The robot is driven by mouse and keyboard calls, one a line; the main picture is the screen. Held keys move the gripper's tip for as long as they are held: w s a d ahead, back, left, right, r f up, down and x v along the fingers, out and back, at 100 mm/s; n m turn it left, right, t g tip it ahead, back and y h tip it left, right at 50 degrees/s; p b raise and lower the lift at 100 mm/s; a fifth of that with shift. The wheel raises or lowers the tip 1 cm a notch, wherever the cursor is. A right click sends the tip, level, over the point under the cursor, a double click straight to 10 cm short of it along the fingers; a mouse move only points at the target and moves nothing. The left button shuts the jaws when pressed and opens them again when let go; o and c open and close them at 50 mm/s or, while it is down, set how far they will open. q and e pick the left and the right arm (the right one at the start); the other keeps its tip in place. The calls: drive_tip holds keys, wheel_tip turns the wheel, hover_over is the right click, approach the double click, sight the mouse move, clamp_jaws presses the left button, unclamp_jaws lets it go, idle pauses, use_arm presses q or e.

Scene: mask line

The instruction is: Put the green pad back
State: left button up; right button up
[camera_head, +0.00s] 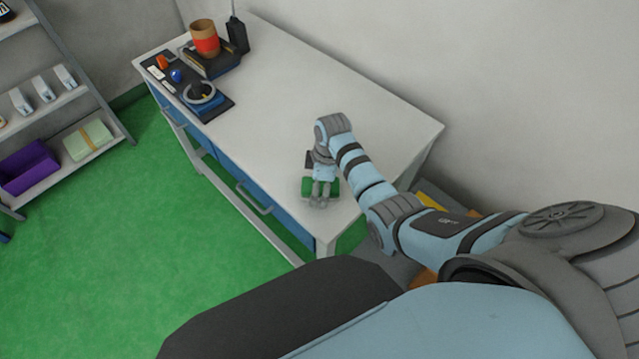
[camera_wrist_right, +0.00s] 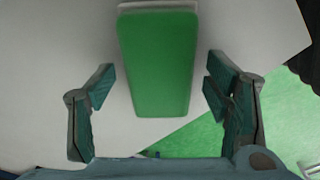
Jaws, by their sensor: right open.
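The green pad (camera_head: 307,187) lies on the white table (camera_head: 300,105) near its front right corner. My right gripper (camera_head: 319,203) is over the pad and hides part of it in the head view. In the right wrist view the pad (camera_wrist_right: 158,62) is a long green block between the two spread fingers of the right gripper (camera_wrist_right: 160,90), with a gap on each side. The fingers do not touch it. My left gripper is in neither view.
At the table's far left end are a dark tray (camera_head: 217,107) with small items, an orange-brown cup (camera_head: 204,38) and a black radio-like object (camera_head: 238,35). A shelf at the left holds a purple bin (camera_head: 28,168) and a pale green stack (camera_head: 88,140). The table's middle is clear.

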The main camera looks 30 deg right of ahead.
wheel_tip(320, 180, up, 12)
drive_tip(key=d+p, duration=0.1)
drive_tip(key=p, duration=0.2)
drive_tip(key=shift+s+d+r, duration=0.15)
drive_tip(key=shift+s, duration=0.25)
